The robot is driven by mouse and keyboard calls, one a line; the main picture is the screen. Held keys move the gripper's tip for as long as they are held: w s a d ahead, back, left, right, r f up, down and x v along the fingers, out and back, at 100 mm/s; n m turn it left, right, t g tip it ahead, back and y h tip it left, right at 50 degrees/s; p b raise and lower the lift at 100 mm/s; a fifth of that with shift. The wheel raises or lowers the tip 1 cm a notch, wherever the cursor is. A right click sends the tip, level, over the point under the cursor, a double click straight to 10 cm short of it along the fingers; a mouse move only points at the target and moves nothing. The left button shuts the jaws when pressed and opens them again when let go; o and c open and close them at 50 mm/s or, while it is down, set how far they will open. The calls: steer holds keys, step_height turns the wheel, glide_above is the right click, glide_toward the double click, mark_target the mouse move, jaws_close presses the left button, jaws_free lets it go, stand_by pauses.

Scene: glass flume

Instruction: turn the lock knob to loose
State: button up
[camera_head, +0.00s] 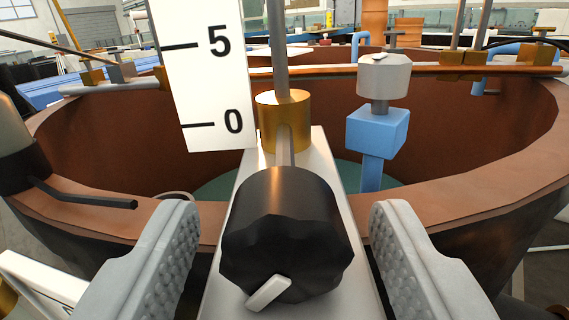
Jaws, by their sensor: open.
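The lock knob (285,230) is black with a scalloped rim and sits in the lower middle of the view. A small white pointer (269,293) on its face slants toward the lower left. A thin shaft runs from the knob back to a brass collar (283,122) around an upright grey rod (278,45). My gripper (284,240) is open, with one grey ridged finger on each side of the knob. Gaps show between both fingers and the knob, so neither appears to touch it. No loose or tight marking is readable.
A white scale (205,70) marked 0 and 5 stands left of the rod. A pale bar (322,165) lies under the knob. A brown round tank rim (480,190) curves around. A blue block with a grey knob (378,130) stands right; a black lever (90,199) juts in left.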

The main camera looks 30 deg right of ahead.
steer(key=shift+w+d, duration=0.4)
steer(key=shift+w, duration=0.2)
steer(key=shift+c, duration=0.5)
steer(key=c, duration=0.9)
steer(key=shift+n, duration=0.8)
steer(key=o, duration=1)
